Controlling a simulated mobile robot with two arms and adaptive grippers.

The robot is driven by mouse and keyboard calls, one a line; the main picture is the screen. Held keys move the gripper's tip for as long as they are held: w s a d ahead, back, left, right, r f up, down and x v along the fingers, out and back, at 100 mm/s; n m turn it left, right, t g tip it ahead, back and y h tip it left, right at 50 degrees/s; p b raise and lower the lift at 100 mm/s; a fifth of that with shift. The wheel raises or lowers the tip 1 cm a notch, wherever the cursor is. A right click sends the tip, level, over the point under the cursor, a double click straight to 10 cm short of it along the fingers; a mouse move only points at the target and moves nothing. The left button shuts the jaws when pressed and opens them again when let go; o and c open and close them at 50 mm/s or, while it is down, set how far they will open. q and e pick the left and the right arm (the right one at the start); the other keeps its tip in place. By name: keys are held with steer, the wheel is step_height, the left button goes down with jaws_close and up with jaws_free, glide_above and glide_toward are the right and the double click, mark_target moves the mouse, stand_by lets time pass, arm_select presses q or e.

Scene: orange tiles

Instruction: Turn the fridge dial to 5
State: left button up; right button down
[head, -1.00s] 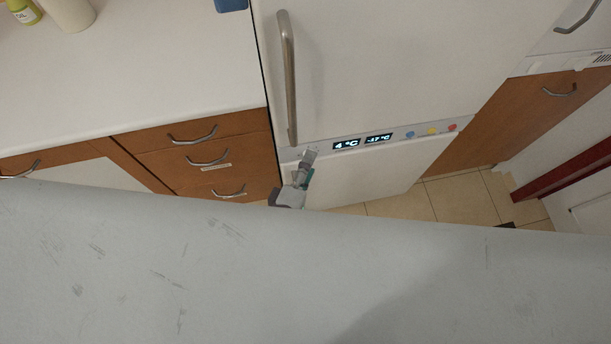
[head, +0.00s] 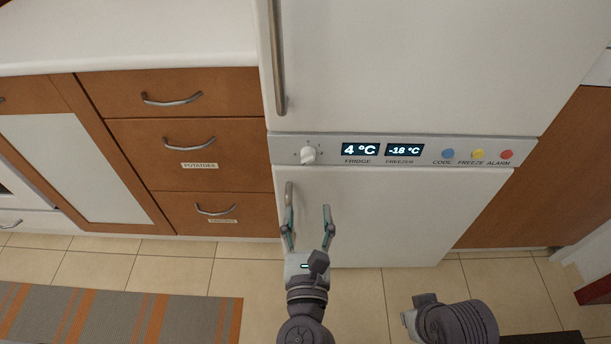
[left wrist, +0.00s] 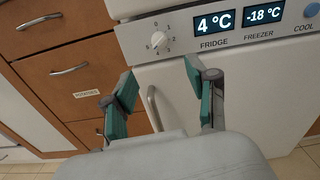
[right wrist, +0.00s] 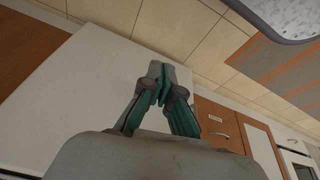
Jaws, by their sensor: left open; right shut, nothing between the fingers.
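The white fridge dial (head: 308,155) sits at the left end of the fridge's control strip (head: 425,150). It also shows in the left wrist view (left wrist: 159,40), with small numbers around it; I cannot tell surely which one it points at. The fridge display (head: 360,150) reads 4 °C. My left gripper (head: 308,212) is open and empty, below the dial and apart from it, in front of the lower door. In the left wrist view its fingers (left wrist: 160,85) stand below the dial. My right gripper (right wrist: 163,75) is shut and empty, away from the dial.
The freezer display (head: 405,150) reads -18 °C, with blue, yellow and red buttons (head: 477,154) to its right. A long upper handle (head: 277,60) and a lower handle (head: 289,196) are near the dial. Wooden drawers (head: 190,155) stand left. A striped rug (head: 120,315) lies on the tiled floor.

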mark_target(308, 162)
arm_select(q)
steer(key=w, duration=1.3)
steer(key=shift+w, duration=0.15)
arm_select(e)
steer(key=shift+w+f, duration=0.25)
steer(key=shift+a, duration=0.1)
arm_select(q)
steer(key=shift+r, duration=0.1)
jaws_close()
steer(key=m+p, duration=0.2)
steer(key=p, duration=0.1)
steer(key=shift+m, duration=0.4)
arm_select(e)
step_height(308, 162, down, 11)
steer(key=shift+w+a+g, duration=0.15)
steer(key=shift+w+g, duration=0.15)
